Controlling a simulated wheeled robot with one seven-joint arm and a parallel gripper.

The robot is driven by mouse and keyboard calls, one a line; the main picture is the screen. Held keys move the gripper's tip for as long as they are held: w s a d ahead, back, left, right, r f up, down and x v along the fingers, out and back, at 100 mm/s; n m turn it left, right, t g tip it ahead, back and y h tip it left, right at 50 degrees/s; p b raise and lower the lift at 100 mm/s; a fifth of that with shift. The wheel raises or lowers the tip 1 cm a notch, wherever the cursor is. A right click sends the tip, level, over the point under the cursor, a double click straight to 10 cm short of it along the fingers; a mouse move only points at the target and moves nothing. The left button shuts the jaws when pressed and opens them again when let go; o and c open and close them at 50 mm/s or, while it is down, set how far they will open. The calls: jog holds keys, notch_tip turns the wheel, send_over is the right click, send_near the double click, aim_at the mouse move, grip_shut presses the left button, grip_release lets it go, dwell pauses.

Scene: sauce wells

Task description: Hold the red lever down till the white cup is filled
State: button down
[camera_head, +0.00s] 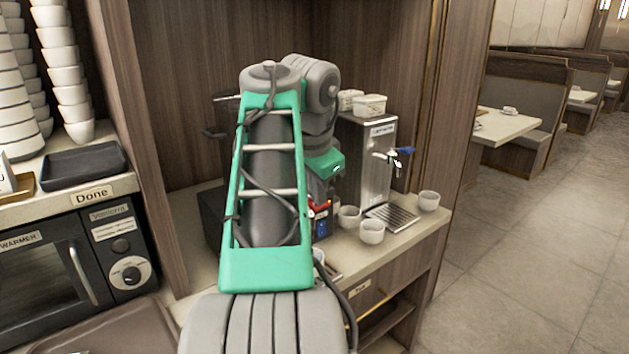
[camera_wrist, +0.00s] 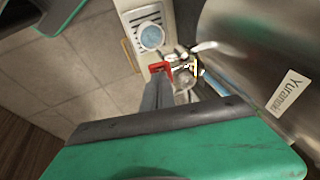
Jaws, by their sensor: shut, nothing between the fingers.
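The red lever (camera_wrist: 160,67) shows in the wrist view at the tips of my gripper (camera_wrist: 158,80), and a bit of it (camera_head: 320,207) shows beside my arm in the head view. My gripper is shut and empty, its fingertips at the lever; I cannot tell if they press on it. A white cup (camera_wrist: 152,37) with a pale bluish inside stands on a slotted drip tray (camera_wrist: 143,14) beyond the lever. How full it is cannot be told. In the head view my arm hides most of this dispenser and its cup.
A steel dispenser (camera_head: 374,150) with a blue lever (camera_head: 404,151) stands to the right, with its own drip tray (camera_head: 400,213). Loose white cups stand near it (camera_head: 372,232), one of them at the counter's right end (camera_head: 429,201). A microwave (camera_head: 85,255) is at the left.

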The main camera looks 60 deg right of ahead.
jog(key=shift+r, duration=0.1)
dwell(0.5)
jog(key=shift+r+p, duration=0.7)
jog(key=shift+p, duration=0.15)
jog(key=shift+r, duration=0.1)
jog(key=w+d+r+p+v, duration=0.1)
jog(key=d+p+v, duration=0.1)
jog(key=p+v, duration=1.1)
jog(key=shift+w+r, duration=0.2)
jog(key=shift+w, duration=0.25)
jog(key=shift+a, duration=0.15)
